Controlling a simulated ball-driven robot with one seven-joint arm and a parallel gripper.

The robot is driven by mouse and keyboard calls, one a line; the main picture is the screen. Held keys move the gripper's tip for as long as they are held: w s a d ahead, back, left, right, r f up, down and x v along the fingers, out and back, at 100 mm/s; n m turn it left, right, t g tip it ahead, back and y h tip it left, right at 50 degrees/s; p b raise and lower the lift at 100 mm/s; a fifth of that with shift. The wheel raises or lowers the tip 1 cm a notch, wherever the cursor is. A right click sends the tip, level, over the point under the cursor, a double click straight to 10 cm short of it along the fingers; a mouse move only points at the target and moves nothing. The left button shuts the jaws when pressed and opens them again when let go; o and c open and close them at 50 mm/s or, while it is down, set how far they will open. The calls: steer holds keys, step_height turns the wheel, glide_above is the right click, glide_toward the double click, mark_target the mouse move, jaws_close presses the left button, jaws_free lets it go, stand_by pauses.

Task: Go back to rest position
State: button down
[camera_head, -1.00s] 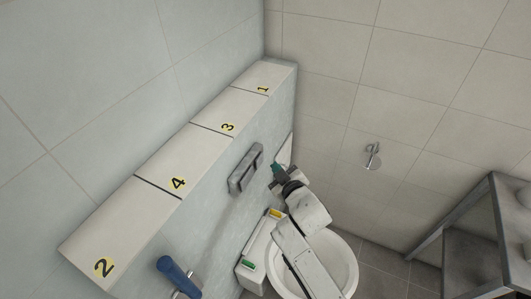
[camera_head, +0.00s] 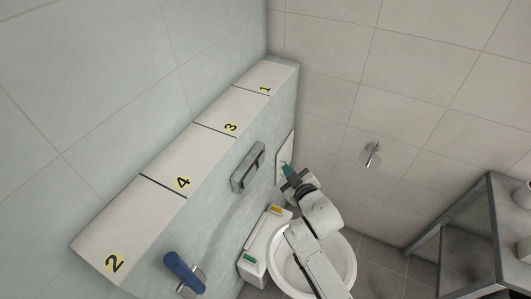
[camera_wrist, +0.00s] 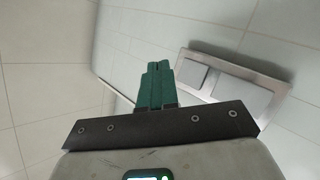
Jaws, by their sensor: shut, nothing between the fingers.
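My gripper (camera_head: 287,168) is at the end of my arm, above the toilet and close to the tiled wall on the left. Its green fingers (camera_wrist: 157,80) are together in the wrist view, with nothing between them. In the wrist view a flush plate (camera_wrist: 229,82) with two buttons in a metallic frame lies just right of the fingers. I cannot tell whether the fingers touch any surface.
The toilet (camera_head: 342,243) stands under my arm. A ledge (camera_head: 150,212) with numbered sections runs along the left wall, with a metal holder (camera_head: 247,168) below it. A blue cylinder (camera_head: 183,272) is at the lower left. A grey frame shelf (camera_head: 463,222) stands at right. A hook (camera_head: 372,155) is on the back wall.

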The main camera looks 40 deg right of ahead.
steer(key=s+a+f+g+y, duration=0.1)
steer(key=s+a+g, duration=0.3)
steer(key=s, duration=0.4)
steer(key=s+a+f+m+g+y, duration=0.1)
steer(key=s+a+g+y, duration=0.1)
steer(key=s+a+g, duration=0.2)
steer(key=s+a+f+g+y, duration=0.2)
steer(key=s+a+g, duration=0.2)
steer(key=s+a, duration=0.3)
steer(key=s, duration=0.5)
steer(key=shift+m+y, duration=0.3)
